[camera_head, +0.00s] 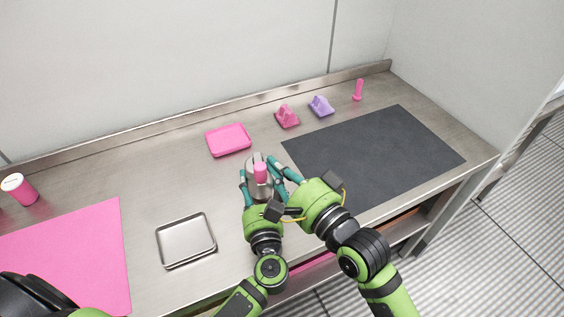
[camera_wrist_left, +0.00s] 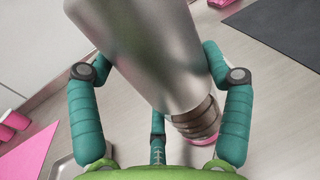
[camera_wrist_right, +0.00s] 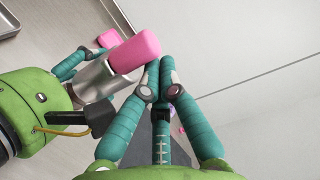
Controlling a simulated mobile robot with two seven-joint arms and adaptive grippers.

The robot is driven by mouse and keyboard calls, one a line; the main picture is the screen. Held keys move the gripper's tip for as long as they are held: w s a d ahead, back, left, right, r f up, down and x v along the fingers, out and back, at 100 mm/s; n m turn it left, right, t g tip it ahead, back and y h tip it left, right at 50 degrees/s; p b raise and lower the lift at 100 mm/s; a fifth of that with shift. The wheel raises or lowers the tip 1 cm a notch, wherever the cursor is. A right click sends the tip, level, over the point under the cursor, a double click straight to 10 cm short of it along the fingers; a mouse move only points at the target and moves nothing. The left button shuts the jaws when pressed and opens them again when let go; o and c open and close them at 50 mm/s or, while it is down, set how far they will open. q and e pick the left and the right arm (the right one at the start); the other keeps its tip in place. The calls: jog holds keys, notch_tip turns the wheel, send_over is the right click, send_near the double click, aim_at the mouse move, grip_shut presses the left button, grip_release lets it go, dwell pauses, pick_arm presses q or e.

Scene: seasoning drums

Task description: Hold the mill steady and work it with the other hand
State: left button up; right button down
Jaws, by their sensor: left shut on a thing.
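The mill is a brushed-metal cylinder (camera_wrist_left: 160,50) with a pink knob (camera_head: 260,172) on top. My left gripper (camera_head: 258,184) is shut around the metal body, one teal finger on each side. The knob (camera_wrist_right: 135,50) also shows in the right wrist view. My right gripper (camera_wrist_right: 160,70) has its fingertips together just beside the knob, with nothing seen between them. I cannot tell whether they touch the knob.
A pink tray (camera_head: 228,139) lies behind the mill. A metal tray (camera_head: 186,240) lies to the left, near a pink mat (camera_head: 70,262) and pink cup (camera_head: 20,189). A dark mat (camera_head: 385,155) covers the right. Pink (camera_head: 287,116) and purple (camera_head: 320,106) items stand behind it.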

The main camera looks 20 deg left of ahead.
pick_arm(q)
jog(key=shift+d, duration=0.1)
pick_arm(e)
jog(key=shift+s+a, duration=0.85)
jog(key=shift+a, duration=0.05)
jog(key=shift+w+d, duration=0.1)
jog(key=w+d, duration=0.3)
jog(key=s, duration=1)
jog(key=shift+s+d, duration=0.15)
jog(key=shift+d, duration=0.3)
